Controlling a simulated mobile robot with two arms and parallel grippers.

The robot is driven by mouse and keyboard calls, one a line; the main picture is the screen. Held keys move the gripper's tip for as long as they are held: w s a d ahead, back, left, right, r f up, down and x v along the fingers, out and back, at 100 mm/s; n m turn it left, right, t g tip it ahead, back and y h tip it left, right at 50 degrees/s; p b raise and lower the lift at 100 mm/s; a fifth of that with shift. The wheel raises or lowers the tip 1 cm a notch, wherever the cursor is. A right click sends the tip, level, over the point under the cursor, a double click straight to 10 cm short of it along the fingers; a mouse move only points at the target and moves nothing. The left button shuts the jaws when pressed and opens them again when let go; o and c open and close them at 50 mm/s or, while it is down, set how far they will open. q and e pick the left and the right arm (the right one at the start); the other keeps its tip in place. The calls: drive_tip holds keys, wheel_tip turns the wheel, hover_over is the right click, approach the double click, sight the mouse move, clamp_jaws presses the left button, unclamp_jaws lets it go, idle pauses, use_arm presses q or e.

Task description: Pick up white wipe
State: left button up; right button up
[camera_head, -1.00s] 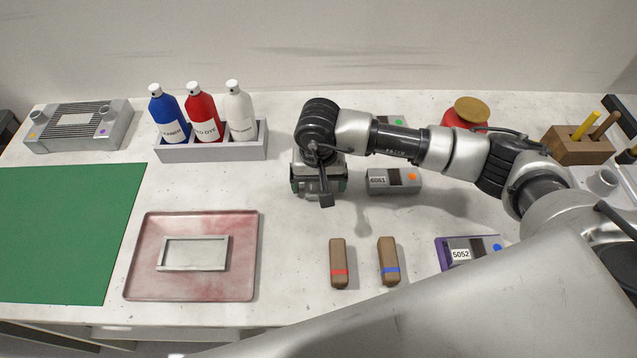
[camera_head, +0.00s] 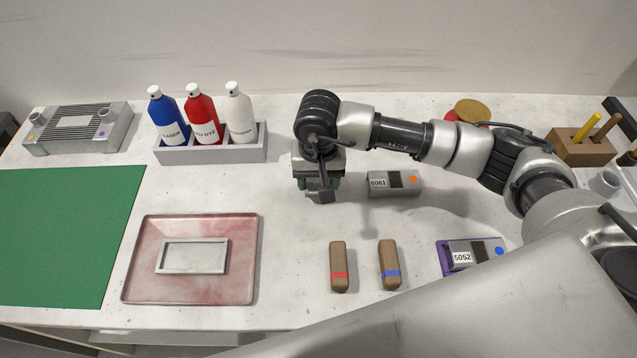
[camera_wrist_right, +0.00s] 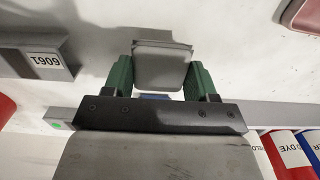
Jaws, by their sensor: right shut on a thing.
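The white wipe (camera_wrist_right: 162,66) shows in the right wrist view as a pale grey-white block with rounded edges. It sits between the two green fingers of my right gripper (camera_head: 319,190), which is shut on it. A small blue patch shows at its near edge. In the head view the gripper points down over the middle of the table, and the wipe is mostly hidden behind it. I cannot tell whether the wipe touches the table. My left gripper is not in view.
A grey bottle rack (camera_head: 212,152) stands behind left. A grey block labelled 6061 (camera_head: 394,184) lies close right. Brown blocks with red (camera_head: 339,266) and blue (camera_head: 389,264) bands lie in front. A reddish tray (camera_head: 190,291) and green mat (camera_head: 68,235) are left.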

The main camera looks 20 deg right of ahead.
drive_tip(key=shift+w+r+b, duration=0.1)
drive_tip(key=shift+r+b, duration=0.2)
drive_tip(key=shift+r, duration=0.6)
drive_tip(key=s+d+r+b, duration=0.2)
drive_tip(key=s+d+r, duration=0.5)
drive_tip(key=s, duration=0.2)
drive_tip(key=shift+s+r, duration=0.15)
drive_tip(key=shift+s, duration=0.15)
